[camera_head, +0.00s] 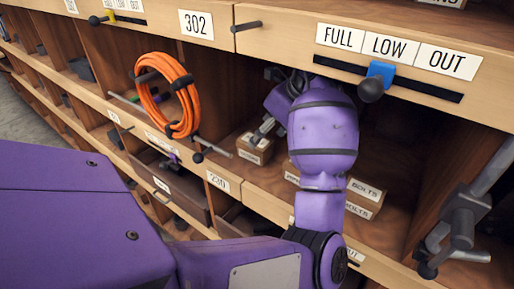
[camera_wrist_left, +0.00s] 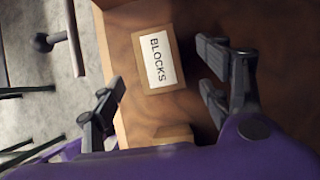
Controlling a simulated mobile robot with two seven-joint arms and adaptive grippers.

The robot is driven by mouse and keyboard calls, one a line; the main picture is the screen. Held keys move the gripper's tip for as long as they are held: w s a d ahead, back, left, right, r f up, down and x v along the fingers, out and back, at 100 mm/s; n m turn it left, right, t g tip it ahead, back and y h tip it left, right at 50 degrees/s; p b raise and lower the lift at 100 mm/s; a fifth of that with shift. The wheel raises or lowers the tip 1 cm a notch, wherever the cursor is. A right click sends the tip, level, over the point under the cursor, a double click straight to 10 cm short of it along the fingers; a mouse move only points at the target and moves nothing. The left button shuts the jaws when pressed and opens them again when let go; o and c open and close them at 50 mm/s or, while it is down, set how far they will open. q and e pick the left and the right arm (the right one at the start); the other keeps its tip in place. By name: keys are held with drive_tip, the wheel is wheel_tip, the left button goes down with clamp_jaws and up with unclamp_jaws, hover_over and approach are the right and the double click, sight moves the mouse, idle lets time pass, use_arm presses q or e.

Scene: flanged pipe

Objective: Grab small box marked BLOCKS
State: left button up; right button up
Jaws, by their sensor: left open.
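A small brown cardboard box with a white label reading BLOCKS (camera_wrist_left: 157,60) lies on a wooden shelf in the left wrist view. In the head view a small box (camera_head: 256,149) at the left of the open cubby appears to be the same one, but its label is too small to read. My left gripper (camera_head: 264,132) reaches into the cubby close to this box. In the left wrist view the left gripper (camera_wrist_left: 161,76) is open, its fingers on either side of the box with gaps and nothing held. My right gripper is not in view.
Boxes marked BOLTS (camera_head: 365,197) sit to the right, partly behind my arm. An orange cable coil (camera_head: 168,95) hangs at left on a rod. A blue slider (camera_head: 380,72) is on the upper rail. A grey metal fixture (camera_head: 462,220) juts out at right.

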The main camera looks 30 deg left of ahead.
use_arm(q)
drive_tip(key=x, duration=0.6)
drive_tip(key=shift+a+r, duration=0.15)
drive_tip(key=c, duration=1.5)
drive_tip(key=shift+r, duration=0.1)
drive_tip(key=shift+c, duration=0.2)
